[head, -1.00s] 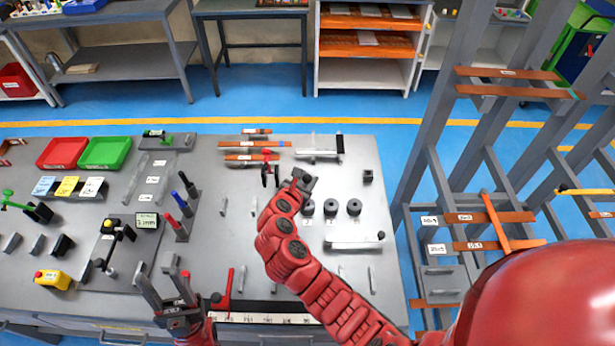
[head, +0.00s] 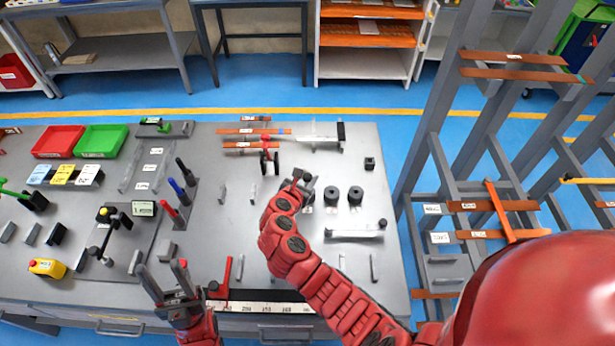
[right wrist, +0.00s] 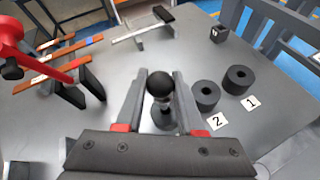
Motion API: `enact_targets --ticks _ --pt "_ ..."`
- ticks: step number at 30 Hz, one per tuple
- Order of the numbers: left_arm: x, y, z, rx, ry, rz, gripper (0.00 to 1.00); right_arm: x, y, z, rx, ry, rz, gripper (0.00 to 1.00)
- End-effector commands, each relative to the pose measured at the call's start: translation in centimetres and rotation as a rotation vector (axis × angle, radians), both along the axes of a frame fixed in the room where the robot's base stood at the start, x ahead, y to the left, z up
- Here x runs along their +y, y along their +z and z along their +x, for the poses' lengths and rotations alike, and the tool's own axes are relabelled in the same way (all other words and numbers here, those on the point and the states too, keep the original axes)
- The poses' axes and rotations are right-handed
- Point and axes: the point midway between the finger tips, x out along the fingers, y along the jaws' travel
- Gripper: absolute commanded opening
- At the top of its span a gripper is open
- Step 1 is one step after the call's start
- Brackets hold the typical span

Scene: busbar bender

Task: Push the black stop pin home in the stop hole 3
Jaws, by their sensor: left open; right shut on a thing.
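My right gripper (head: 303,180) is shut on the black stop pin, at the left end of a row of black round blocks. In the right wrist view, the pin's black ball knob (right wrist: 160,84) sits between the two fingers (right wrist: 159,98). A lighter shank and a dark round base show below the knob; I cannot tell how deep the pin sits. Blocks labelled 2 (right wrist: 205,95) and 1 (right wrist: 239,79) stand to the right, with open holes. Any label 3 is hidden. My left gripper (head: 163,270) is open and empty over the bench's front left.
A red-handled clamp (head: 264,152) and copper bars (head: 245,131) lie behind. A copper-bar rack (head: 440,165) stands right of the bench.

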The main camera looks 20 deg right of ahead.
Motion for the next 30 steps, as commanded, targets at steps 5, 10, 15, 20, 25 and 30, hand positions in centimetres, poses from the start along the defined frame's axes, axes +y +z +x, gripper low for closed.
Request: enact_targets --ticks 5,10,15,20,25,30 --pt "0.00 0.01 0.00 0.000 0.000 0.000 0.50 0.00 0.01 0.00 0.000 0.000 0.000 0.00" --pt "0.00 0.14 -0.01 0.000 0.000 0.000 0.50 0.00 0.08 0.01 0.000 0.000 0.000 0.00" --pt "0.00 0.61 0.00 0.000 0.000 0.000 0.50 0.01 0.20 0.00 -0.001 0.001 0.000 0.00" --pt "0.00 0.65 0.00 0.000 0.000 0.000 0.50 0.02 0.09 0.01 -0.001 0.001 0.000 0.00" --pt "0.00 0.62 -0.01 0.000 0.000 0.000 0.50 0.01 0.04 0.00 -0.001 0.000 -0.001 0.00" --pt "0.00 0.62 0.00 0.000 0.000 0.000 0.50 0.00 0.04 -0.01 0.000 0.000 0.000 0.00"
